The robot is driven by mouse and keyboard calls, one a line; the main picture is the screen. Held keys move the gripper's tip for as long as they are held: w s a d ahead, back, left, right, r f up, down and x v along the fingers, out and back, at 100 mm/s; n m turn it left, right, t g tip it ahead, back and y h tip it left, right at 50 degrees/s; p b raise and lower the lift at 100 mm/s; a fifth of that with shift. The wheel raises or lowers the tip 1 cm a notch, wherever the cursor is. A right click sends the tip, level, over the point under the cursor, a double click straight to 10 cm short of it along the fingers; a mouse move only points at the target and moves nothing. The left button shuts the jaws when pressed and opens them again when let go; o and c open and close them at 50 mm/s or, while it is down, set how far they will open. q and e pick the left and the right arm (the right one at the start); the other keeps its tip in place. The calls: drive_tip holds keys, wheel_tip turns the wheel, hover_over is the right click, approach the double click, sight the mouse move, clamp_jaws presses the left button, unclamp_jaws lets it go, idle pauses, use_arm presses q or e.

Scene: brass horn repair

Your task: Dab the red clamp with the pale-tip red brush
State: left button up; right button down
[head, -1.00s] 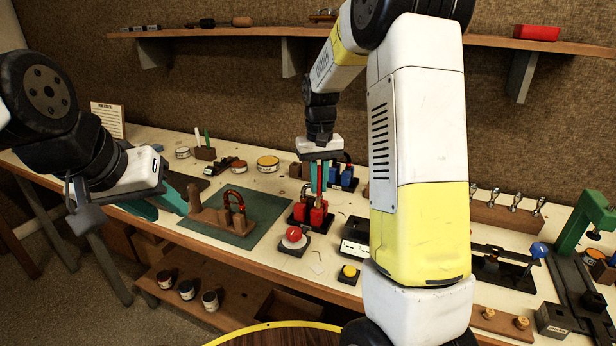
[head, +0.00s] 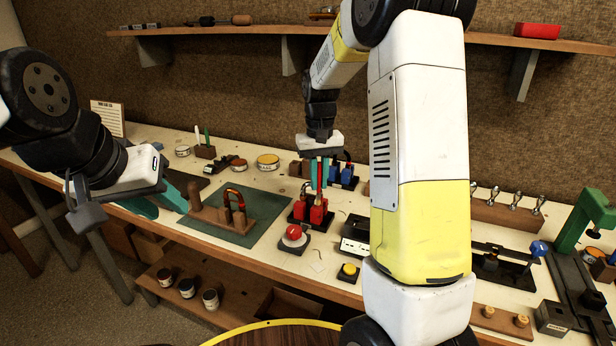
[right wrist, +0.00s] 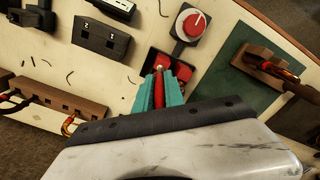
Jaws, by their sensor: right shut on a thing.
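My right gripper (head: 319,172) is shut on the red brush (right wrist: 158,92), held between its teal fingers. The brush points downward, and its pale tip shows in the right wrist view just past the fingers. It is over two red blocks (head: 318,212) in a black holder; I cannot tell whether the tip touches them. A red loop-shaped piece (head: 237,194), possibly the red clamp, is on a wooden stand (head: 210,213) on the green mat, left of the right gripper. It also shows in the right wrist view (right wrist: 289,72). My left gripper (head: 162,211) is open and empty over the bench's left part.
A red round knob on a dark base (head: 294,236) stands in front of the red blocks. Blue blocks (head: 346,174) stand behind them. The green mat (head: 268,211) has free room beside the wooden stand. A green press (head: 585,215) stands at the far right.

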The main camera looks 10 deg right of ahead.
sight(319, 162)
drive_tip(key=shift+r, duration=3.1)
